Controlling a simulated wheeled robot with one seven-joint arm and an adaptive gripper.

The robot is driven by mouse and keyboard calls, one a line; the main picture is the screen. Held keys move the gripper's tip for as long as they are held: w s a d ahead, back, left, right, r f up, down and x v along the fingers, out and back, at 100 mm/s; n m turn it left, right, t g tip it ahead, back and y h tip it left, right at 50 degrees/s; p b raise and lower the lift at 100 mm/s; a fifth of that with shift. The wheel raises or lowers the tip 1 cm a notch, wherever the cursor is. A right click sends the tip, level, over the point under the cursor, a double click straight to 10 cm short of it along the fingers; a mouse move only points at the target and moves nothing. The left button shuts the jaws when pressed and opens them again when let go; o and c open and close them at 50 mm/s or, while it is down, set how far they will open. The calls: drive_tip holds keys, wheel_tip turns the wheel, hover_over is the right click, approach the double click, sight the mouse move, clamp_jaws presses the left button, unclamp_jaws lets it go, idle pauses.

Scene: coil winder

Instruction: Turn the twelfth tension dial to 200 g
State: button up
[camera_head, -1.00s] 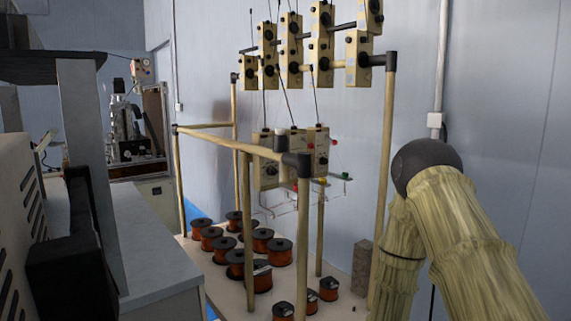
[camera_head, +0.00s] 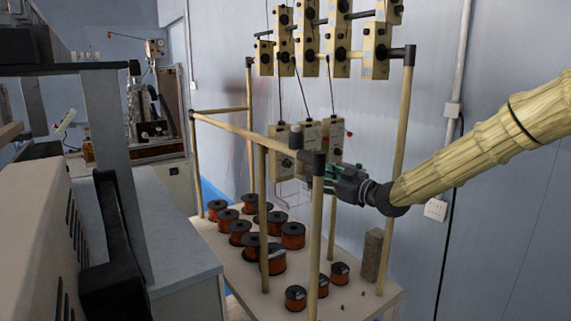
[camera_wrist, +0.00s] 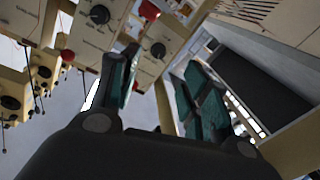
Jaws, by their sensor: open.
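The tension boxes are cream with black dials. Several hang on the upper rails (camera_head: 309,52), and a lower group (camera_head: 333,138) hangs behind the front rail. My gripper (camera_head: 318,173) reaches in from the right beside the lower group, its tip partly hidden near the rail joint. In the wrist view my gripper (camera_wrist: 158,88) is open, its teal pads apart with nothing between them. One black dial (camera_wrist: 158,50) shows just beyond the gap, and another dial (camera_wrist: 100,14) is at upper left. Scale marks are too small to read, and I cannot tell which dial is the twelfth.
The tan posts and front rail (camera_head: 228,128) stand close to my gripper. Copper wire spools (camera_head: 293,235) crowd the table below. A grey machine cabinet (camera_head: 165,240) is at left.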

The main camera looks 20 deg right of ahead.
sight(290, 164)
drive_tip(key=shift+r+p+x, duration=0.2)
drive_tip(key=shift+p+x, duration=0.95)
drive_tip(key=shift+x, duration=1.65)
drive_tip(key=shift+r+p+x, duration=0.15)
drive_tip(key=shift+p+x, duration=0.95)
drive_tip(key=shift+x, duration=1.75)
clamp_jaws()
